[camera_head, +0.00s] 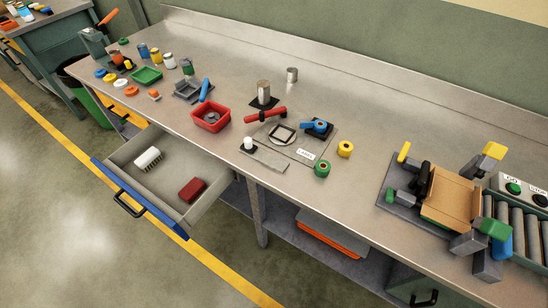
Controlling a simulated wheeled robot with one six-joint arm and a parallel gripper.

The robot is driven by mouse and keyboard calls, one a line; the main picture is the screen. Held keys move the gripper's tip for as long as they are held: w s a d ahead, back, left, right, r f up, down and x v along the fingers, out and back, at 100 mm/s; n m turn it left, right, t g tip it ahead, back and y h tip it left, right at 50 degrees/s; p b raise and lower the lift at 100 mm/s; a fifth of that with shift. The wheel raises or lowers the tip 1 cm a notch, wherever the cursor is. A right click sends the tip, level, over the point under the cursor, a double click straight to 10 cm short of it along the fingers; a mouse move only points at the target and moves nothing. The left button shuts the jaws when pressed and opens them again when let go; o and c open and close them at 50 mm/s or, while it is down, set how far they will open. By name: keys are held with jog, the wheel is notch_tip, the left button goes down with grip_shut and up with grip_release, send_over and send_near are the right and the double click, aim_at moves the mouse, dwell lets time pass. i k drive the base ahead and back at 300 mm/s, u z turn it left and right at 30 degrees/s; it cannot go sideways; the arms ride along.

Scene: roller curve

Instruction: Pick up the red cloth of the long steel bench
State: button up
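A dark red, folded block-like thing (192,190), which looks like the red cloth, lies in the open drawer (225,184) of the long steel bench (400,136). It rests on the drawer floor near the right end, apart from the walls. A white-bristled brush (148,158) lies in the same drawer to its left. The drawer has a blue front with a dark handle (127,204). My gripper is not in view.
On the bench stand a red tray (211,117), a green tray (147,75), a grey plate with a red-handled clamp (266,115), and a fixture with a cardboard box (448,199) beside a roller conveyor (520,232). The floor before the drawer is clear.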

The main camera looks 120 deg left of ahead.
aim_at(194, 187)
jog(key=u, duration=0.65)
jog(key=i, duration=0.75)
jog(key=u, duration=4.85)
jog(key=i, duration=1.65)
jog(key=z, duration=0.05)
